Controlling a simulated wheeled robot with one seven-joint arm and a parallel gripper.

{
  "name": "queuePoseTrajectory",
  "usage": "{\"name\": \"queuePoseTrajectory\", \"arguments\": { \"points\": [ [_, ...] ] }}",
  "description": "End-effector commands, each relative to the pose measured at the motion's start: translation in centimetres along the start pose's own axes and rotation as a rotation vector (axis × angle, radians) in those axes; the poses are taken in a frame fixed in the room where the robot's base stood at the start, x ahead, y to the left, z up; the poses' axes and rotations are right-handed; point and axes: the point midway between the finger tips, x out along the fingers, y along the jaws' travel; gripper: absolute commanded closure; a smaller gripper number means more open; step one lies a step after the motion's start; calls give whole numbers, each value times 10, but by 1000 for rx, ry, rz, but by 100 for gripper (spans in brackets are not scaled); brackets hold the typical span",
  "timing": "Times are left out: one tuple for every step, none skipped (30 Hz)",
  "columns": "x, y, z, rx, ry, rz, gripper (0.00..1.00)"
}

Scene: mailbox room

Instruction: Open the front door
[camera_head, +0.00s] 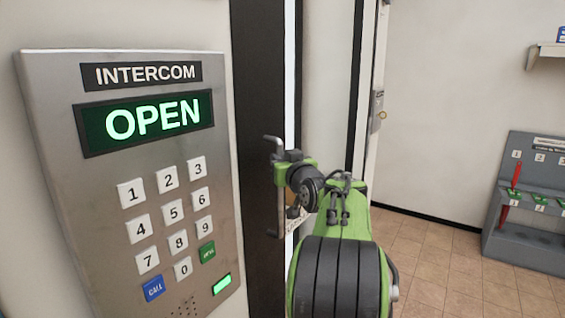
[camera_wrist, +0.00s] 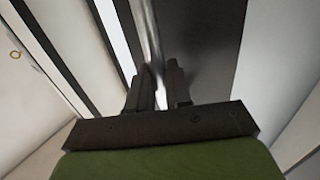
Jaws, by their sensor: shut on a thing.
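The front door shows as a dark upright panel (camera_head: 256,90) just right of the intercom. A metal bar handle (camera_head: 280,208) stands upright on it. My gripper (camera_head: 282,170) is at the upper half of the bar and shut on it. In the wrist view the two dark fingers (camera_wrist: 159,80) stand either side of the handle bar (camera_wrist: 151,35), and the dark door surface (camera_wrist: 205,45) lies behind. The arm hides part of the door's right side. A bright strip runs along the dark panel's right edge; I cannot tell whether it is a gap or glass.
A steel intercom (camera_head: 130,170) on the left reads OPEN in green above its keypad. Beyond the doorway are tiled floor (camera_head: 432,255), a grey rack (camera_head: 530,235) with red and green items, and a wall shelf (camera_head: 545,55). Bare floor lies before the rack.

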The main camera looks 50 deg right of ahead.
Motion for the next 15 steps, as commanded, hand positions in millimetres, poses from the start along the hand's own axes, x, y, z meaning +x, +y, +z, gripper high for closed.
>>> {"name": "queuePoseTrajectory", "arguments": {
  "points": [
    [1,-12,-11,-3,28,-27,100],
    [1,-12,-11,-3,28,-27,100],
    [1,-12,-11,-3,28,-27,100],
    [1,-12,-11,-3,28,-27,100],
    [1,-12,-11,-3,28,-27,78],
    [1,-12,-11,-3,28,-27,72],
    [1,-12,-11,-3,28,-27,67],
    [1,-12,-11,-3,27,-26,63],
    [1,-11,-10,-2,26,-26,60],
    [1,-11,-9,-2,25,-25,60],
    [1,-11,-9,-2,23,-25,60],
    [2,-10,-8,-1,22,-24,60],
    [2,-10,-8,-1,20,-23,60],
    [2,-10,-7,-1,19,-23,60],
    [2,-9,-6,0,18,-22,60]
  ]
}}
